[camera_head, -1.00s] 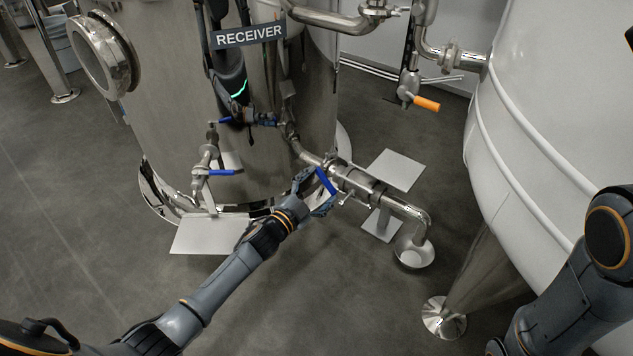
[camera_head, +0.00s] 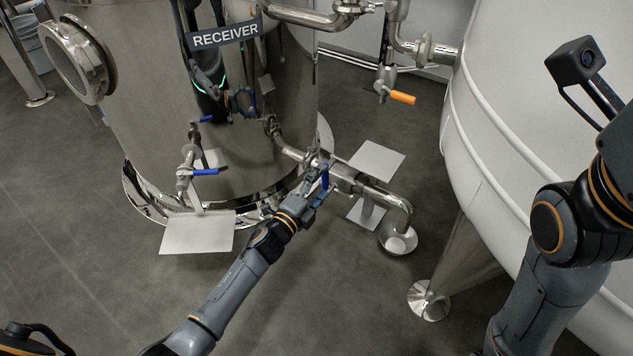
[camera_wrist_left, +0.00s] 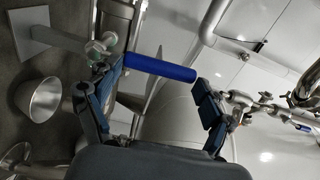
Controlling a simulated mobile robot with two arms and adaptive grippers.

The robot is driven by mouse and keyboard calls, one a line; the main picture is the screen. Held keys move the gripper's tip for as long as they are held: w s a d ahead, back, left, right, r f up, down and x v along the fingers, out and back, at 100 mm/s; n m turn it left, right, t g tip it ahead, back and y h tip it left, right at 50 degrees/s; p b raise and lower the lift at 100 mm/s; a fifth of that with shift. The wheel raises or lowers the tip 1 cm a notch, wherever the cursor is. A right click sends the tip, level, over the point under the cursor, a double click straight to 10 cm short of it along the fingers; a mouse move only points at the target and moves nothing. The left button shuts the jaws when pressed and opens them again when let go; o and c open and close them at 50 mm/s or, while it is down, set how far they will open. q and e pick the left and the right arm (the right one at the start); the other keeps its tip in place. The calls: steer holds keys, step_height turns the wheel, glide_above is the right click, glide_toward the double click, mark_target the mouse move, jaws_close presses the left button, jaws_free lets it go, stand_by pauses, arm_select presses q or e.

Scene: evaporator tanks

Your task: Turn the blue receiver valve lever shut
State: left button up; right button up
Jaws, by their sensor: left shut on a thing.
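The blue receiver valve lever (camera_head: 325,179) sits on the steel outlet pipe at the foot of the tank labelled RECEIVER (camera_head: 225,36). My left gripper (camera_head: 317,186) is at this lever and shut on it. In the left wrist view the blue lever (camera_wrist_left: 160,68) spans the space between the two fingers of my left gripper (camera_wrist_left: 157,86), one finger at each end. The fingers hide part of the valve body in the head view. My right arm shows at the right, but its gripper is out of view.
A second blue lever (camera_head: 205,172) is on a small valve at the tank's left. An orange lever (camera_head: 402,98) hangs at the upper right. The outlet pipe (camera_head: 388,200) bends down over a floor drain cup (camera_head: 397,240). A white tank (camera_head: 540,150) stands close at right.

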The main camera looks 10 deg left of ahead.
arm_select(q)
steer(key=shift+s+d+m, duration=0.1)
steer(key=shift+d+m, duration=0.2)
steer(key=o, duration=1.6)
steer(key=v, duration=1.2)
